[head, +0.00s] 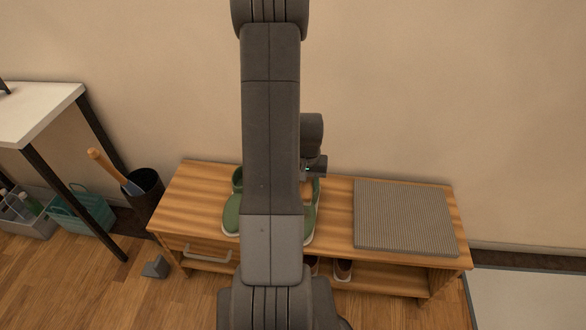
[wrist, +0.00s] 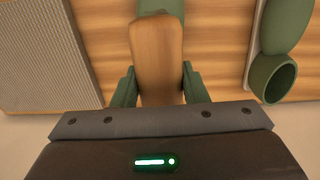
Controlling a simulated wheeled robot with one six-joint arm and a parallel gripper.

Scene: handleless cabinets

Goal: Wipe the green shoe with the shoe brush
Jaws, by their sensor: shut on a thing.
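My gripper (wrist: 159,72) is shut on the shoe brush (wrist: 158,45), a brown wooden block between its two fingers in the wrist view. A green shoe (wrist: 160,5) lies beyond the brush at the top edge of the wrist view, mostly hidden by it. I cannot tell whether the brush touches it. A second green shoe (wrist: 286,25) is at the right of the wrist view, apart from the gripper. In the head view a green shoe shows left of my arm (head: 231,215) and part of another shows right of it (head: 310,215). My arm hides much of both.
The shoes stand on a wooden bench (head: 190,200) with a drawer and a lower shelf holding other shoes (head: 343,270). A grey ribbed cushion (head: 405,217) covers the bench's right part. A dark bin (head: 147,190) and a white table (head: 35,110) stand to the left.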

